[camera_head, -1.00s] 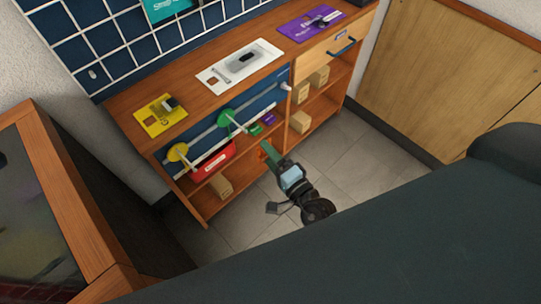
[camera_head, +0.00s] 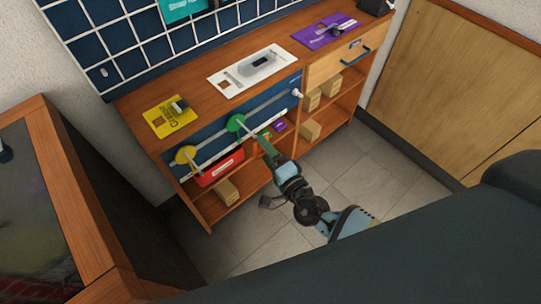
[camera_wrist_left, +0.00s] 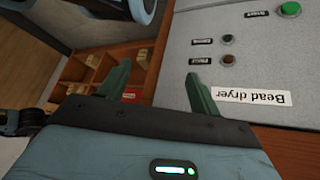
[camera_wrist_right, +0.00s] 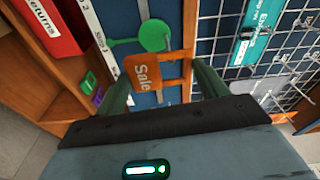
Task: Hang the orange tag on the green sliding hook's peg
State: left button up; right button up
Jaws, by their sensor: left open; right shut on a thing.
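The orange tag (camera_wrist_right: 141,73), lettered "Sale", is between the fingers of my right gripper (camera_wrist_right: 160,84), which is shut on it. My right gripper (camera_head: 264,147) is in front of the bench, just right of and below the green sliding hook (camera_head: 236,122). The hook's round green head (camera_wrist_right: 154,36) and its thin green peg (camera_wrist_right: 124,41) show just beyond the tag in the right wrist view. Tag and peg look apart; their exact gap is unclear. My left gripper (camera_wrist_left: 158,84) is open and empty, and is out of the head view.
A yellow hook (camera_head: 186,155) sits on the same rail, farther left. A red bin (camera_head: 220,167) and small boxes (camera_head: 228,192) stand on the shelves below. A bead dryer panel (camera_wrist_left: 255,60) is close to my left gripper.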

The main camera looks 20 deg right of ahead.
aim_at(258, 148)
jog(key=shift+b+x, duration=0.65)
jog(key=shift+x, duration=1.1)
jog(key=shift+w+a+f+b, duration=0.4)
jog(key=shift+w+a+f, duration=0.1)
jog(key=shift+w, duration=0.1)
jog(key=o, duration=1)
jog(key=shift+o, duration=0.2)
jog(key=p+v, duration=0.1)
jog(key=v, duration=0.6)
jog(key=shift+s+d, duration=0.15)
jog(key=shift+s, duration=0.2)
